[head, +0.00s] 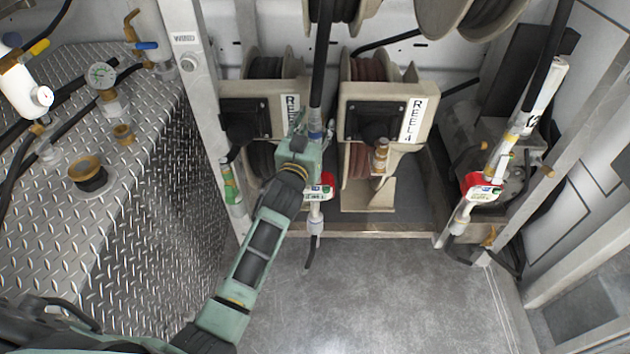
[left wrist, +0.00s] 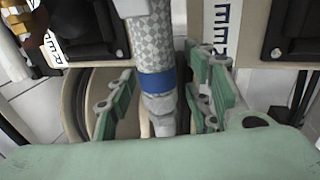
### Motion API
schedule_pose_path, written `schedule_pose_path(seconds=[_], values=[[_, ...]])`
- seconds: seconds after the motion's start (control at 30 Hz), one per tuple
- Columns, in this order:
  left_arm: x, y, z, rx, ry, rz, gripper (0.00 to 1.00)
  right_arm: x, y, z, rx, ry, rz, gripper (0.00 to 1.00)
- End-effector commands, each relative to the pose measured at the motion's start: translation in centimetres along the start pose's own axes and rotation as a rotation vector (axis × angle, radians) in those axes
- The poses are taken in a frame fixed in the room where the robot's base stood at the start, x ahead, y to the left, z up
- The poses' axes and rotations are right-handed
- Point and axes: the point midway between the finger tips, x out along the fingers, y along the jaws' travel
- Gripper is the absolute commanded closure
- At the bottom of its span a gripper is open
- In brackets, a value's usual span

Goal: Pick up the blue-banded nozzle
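The blue-banded nozzle hangs upright on a black hose in front of the reels. In the left wrist view, the nozzle's blue band (left wrist: 157,84) sits under a grey patterned section and above a metal fitting. My left gripper (head: 306,132) is at band height. Its green fingers (left wrist: 160,100) stand apart on either side of the nozzle, with gaps visible. Contact is not visible. My right gripper is out of view.
A second red-handled nozzle (head: 482,190) hangs at the right. A diamond-plate tank (head: 130,200) fills the left. The floor (head: 370,290) in front is clear.

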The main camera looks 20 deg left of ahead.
Motion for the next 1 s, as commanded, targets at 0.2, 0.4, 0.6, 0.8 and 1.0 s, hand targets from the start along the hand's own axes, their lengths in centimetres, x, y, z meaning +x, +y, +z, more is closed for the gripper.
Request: schedule_pose_path(seconds=[0.2,0.4,0.6,0.8,1.0], values=[[-0.03,-0.01,0.02,0.0,0.0,0.0,0.75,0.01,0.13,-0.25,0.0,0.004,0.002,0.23],[-0.03,-0.01,0.03,0.001,-0.001,0.0,0.92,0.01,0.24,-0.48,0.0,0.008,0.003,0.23],[-0.04,-0.02,0.03,0.0,-0.001,0.0,1.0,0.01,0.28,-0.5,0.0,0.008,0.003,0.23],[-0.04,-0.01,0.03,0.0,-0.001,0.0,1.0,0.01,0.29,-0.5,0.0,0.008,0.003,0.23],[0.01,0.03,-0.32,-0.001,0.006,0.001,1.0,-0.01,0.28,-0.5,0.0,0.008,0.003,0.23]])
